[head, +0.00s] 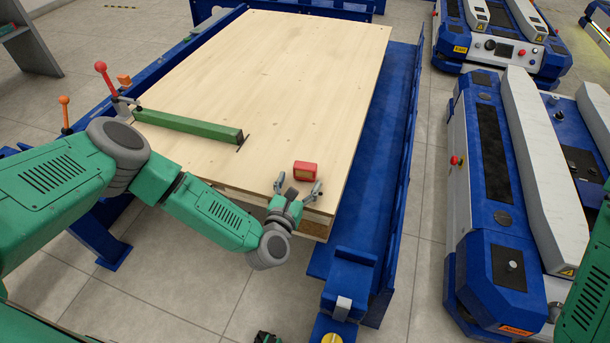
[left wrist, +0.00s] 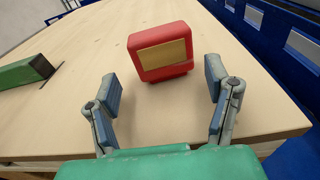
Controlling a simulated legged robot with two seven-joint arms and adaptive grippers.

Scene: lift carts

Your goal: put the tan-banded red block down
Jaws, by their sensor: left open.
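The red block with a tan band (head: 305,171) rests on the wooden board (head: 270,80) near its front right corner. In the left wrist view the red block (left wrist: 160,51) stands on the board with its tan face toward my gripper. My left gripper (head: 298,186) is open at the near edge of the board. In the left wrist view its two fingers (left wrist: 163,92) are spread wide, with the block just beyond the fingertips and apart from them.
A green bar (head: 190,126) lies on the board to the left of the block. Levers with red and orange knobs (head: 101,67) stand at the board's left edge. A blue frame (head: 390,170) runs along the right side. Blue and white carts (head: 500,190) stand further right. Most of the board is clear.

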